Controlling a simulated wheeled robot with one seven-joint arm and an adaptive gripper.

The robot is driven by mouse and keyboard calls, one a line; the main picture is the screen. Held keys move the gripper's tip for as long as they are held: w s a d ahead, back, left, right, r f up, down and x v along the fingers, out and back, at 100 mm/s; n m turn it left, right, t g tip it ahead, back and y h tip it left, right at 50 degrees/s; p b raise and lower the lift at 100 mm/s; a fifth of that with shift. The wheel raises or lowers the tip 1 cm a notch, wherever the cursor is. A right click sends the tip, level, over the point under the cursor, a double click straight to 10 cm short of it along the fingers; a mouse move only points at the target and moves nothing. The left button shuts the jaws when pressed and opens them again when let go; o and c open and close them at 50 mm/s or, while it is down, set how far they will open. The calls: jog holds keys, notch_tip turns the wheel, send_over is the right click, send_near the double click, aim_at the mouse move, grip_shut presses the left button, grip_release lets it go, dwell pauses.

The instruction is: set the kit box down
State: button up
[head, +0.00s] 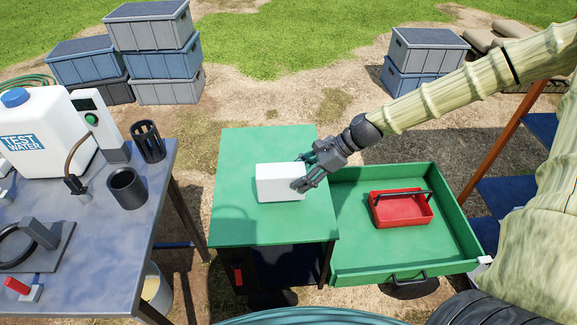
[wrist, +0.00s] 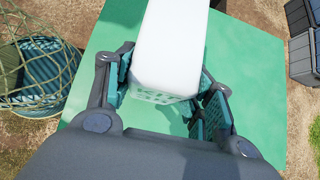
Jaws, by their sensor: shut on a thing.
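The kit box, a white box (head: 279,182), is over the middle of the green cabinet top (head: 240,222) in the head view. My gripper (head: 306,172) comes in from the right and is shut on its right end. In the wrist view the kit box (wrist: 168,45) sits between the fingers of my gripper (wrist: 168,98), with faint lettering on its near face.
An open green drawer (head: 345,262) with a red tray (head: 403,208) juts out to the right. At left a grey table (head: 95,255) holds a white water container (head: 40,130) and dark cups. Stacked crates (head: 160,60) stand behind. The green top around the box is clear.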

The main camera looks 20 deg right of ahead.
jog(key=shift+w+a+f+p, duration=0.3)
jog(key=shift+w+f, duration=0.4)
jog(key=shift+w, duration=0.6)
jog(key=shift+w+a+f+p, duration=0.1)
jog(key=shift+w+f+p, duration=0.5)
jog(key=shift+w, duration=0.65)
jog(key=shift+w+a+f+p, duration=0.2)
jog(key=shift+w+f, duration=0.6)
jog(key=shift+w, duration=0.5)
jog(key=o, duration=1.2)
jog(key=shift+d, duration=0.1)
jog(key=shift+b+v, duration=1)
jog(key=shift+v, duration=4.95)
jog(key=shift+s, duration=0.1)
